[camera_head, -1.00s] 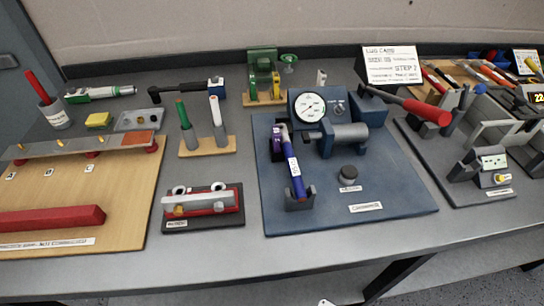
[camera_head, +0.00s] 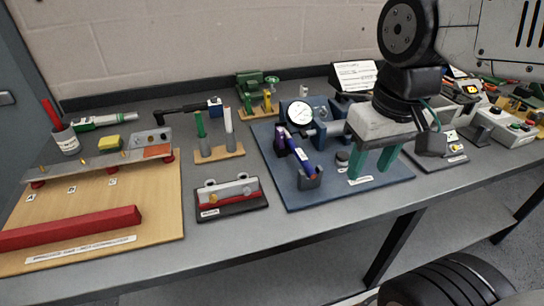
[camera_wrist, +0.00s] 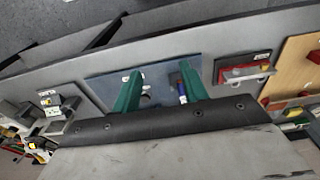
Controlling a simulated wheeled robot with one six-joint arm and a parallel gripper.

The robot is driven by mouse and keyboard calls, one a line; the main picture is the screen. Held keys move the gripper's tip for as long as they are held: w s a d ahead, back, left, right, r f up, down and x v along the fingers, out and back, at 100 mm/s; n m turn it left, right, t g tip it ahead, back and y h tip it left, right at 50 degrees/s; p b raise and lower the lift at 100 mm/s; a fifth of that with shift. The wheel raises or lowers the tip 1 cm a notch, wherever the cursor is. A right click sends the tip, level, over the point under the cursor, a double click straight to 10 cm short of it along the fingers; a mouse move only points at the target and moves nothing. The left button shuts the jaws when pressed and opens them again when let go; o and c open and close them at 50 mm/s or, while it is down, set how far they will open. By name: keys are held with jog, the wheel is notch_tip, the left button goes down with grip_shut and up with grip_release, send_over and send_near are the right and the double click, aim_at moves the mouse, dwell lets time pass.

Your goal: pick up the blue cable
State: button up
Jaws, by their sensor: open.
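The blue cable (camera_head: 299,152) is a short blue piece with a white label. It lies tilted on the blue base plate (camera_head: 385,189) of the gauge press, its lower end in a small dark cradle. It also shows in the wrist view (camera_wrist: 182,91), beside one finger and partly hidden. My gripper (camera_head: 370,172) has two green fingers, apart and empty. It points down over the right part of the plate, right of the cable. In the wrist view my gripper (camera_wrist: 160,73) spans the plate.
A round gauge (camera_head: 299,114) and press body stand behind the cable. A black tray with a red-and-silver piece (camera_head: 231,197) lies to the left. A wooden stand (camera_head: 220,153) holds green and white cables. A wooden board (camera_head: 100,210) fills the far left.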

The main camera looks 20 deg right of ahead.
jog(key=w+a, duration=0.2)
jog(key=w, duration=0.9)
jog(key=g, duration=0.1)
send_near(300, 153)
jog(key=shift+s+a+f, duration=0.1)
jog(key=shift+s+f, duration=0.25)
jog(key=shift+s, duration=0.25)
jog(key=f, duration=0.2)
jog(key=w+f, duration=0.1)
jog(key=f, duration=0.4)
jog(key=shift+w+f, duration=0.2)
jog(key=shift+f, duration=0.4)
grip_shut()
